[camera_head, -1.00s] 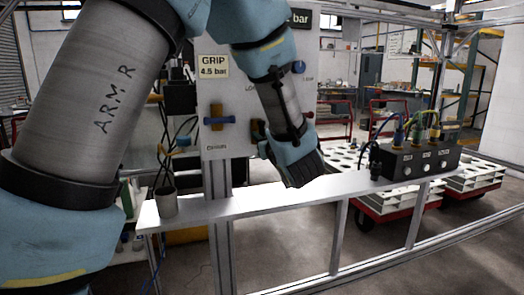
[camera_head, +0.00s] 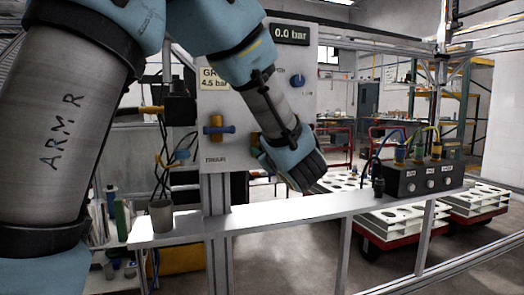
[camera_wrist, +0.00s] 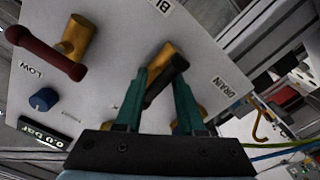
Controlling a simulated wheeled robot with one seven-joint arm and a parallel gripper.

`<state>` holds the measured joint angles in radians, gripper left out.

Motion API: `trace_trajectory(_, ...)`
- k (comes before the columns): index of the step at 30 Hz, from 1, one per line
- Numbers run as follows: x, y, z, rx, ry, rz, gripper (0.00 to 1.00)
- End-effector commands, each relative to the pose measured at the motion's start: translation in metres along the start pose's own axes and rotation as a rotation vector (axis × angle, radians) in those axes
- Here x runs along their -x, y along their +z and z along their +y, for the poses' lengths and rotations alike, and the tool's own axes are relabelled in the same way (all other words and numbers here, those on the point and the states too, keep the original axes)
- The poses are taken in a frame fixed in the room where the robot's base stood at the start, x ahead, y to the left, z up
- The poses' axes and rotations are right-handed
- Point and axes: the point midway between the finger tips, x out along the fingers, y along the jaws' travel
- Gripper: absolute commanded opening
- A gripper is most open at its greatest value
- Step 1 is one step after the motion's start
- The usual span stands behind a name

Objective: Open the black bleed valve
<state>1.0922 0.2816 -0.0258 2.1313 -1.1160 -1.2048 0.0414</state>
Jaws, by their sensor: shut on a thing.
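The black handle (camera_wrist: 166,80) of a valve with a brass body (camera_wrist: 163,56) shows on the light panel in the wrist view. My gripper (camera_wrist: 160,95) has its two green fingers on either side of this handle and is shut on it. The handle lies slantwise between the fingers, and its lower end is partly hidden. In the head view my gripper (camera_head: 308,178) is at the panel's lower right edge and hides the valve. A gauge display (camera_head: 290,33) at the panel's top reads 0.0 bar.
A red-handled valve (camera_wrist: 47,53) and a blue knob (camera_wrist: 43,99) are on the same panel. A blue-handled valve (camera_head: 218,129) sits at its left. A bench rail (camera_head: 290,208) runs below, with a grey cup (camera_head: 161,216) and a black connector box (camera_head: 424,178).

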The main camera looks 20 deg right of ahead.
Motion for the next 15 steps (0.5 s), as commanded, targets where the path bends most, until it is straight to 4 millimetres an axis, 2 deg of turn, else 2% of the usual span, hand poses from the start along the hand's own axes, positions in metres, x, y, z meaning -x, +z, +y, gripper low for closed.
trace_trajectory(7,0.0,-0.0004,0.0006,0.005,0.0,0.0,0.0)
trace_trajectory(8,0.0,-0.0004,0.0006,0.005,0.0,0.0,0.39)
trace_trajectory(15,0.0001,-0.0003,0.0004,0.002,0.0,0.0,0.64)
